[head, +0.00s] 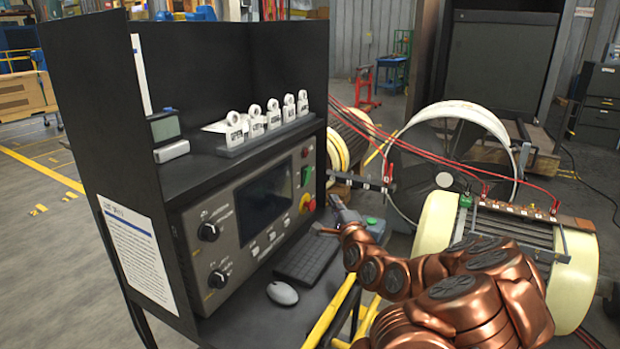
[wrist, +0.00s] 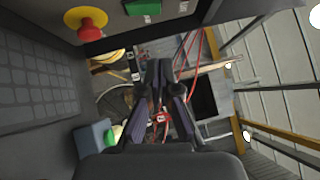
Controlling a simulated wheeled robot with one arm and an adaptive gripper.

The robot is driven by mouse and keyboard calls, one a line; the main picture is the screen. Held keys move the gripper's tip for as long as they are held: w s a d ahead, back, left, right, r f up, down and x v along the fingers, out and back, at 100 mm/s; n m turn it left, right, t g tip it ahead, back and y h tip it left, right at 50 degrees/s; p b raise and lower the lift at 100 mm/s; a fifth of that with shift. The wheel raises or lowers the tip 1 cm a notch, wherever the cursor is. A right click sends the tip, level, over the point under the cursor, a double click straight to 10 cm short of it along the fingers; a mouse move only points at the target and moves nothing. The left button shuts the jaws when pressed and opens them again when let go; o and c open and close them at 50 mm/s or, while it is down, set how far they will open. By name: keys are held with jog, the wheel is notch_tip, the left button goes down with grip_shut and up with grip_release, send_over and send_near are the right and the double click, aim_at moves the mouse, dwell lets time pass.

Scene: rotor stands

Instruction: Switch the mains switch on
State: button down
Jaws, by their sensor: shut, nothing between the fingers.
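The dark control console (head: 185,215) stands at the left with a grey front panel. Its right edge carries a red emergency-stop button on a yellow collar (head: 307,203), with a green control (head: 307,176) above it. In the wrist view the red button (wrist: 86,24) and a green rocker-like piece (wrist: 142,7) show at the top. I cannot read which control is the mains switch. My gripper (head: 335,201) is just right of the panel's lower right edge, near the red button. In the wrist view its fingers (wrist: 160,68) are together and empty, apart from the controls.
A keyboard (head: 306,258) and mouse (head: 282,293) lie on the console shelf. A grey box with a green button (head: 374,226) sits by my gripper. Red cables run to the rotor stand (head: 510,235) at right. Floor at left is clear.

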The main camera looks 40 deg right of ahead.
jog(key=shift+w+r, duration=0.1)
dwell(0.3)
jog(key=p, duration=0.5)
send_near(309, 170)
jog(key=w+d, duration=0.4)
jog(key=shift+w+a+r, duration=0.2)
jog(key=shift+w+r, duration=0.2)
jog(key=shift+w, duration=0.3)
jog(key=shift+w+a, duration=0.1)
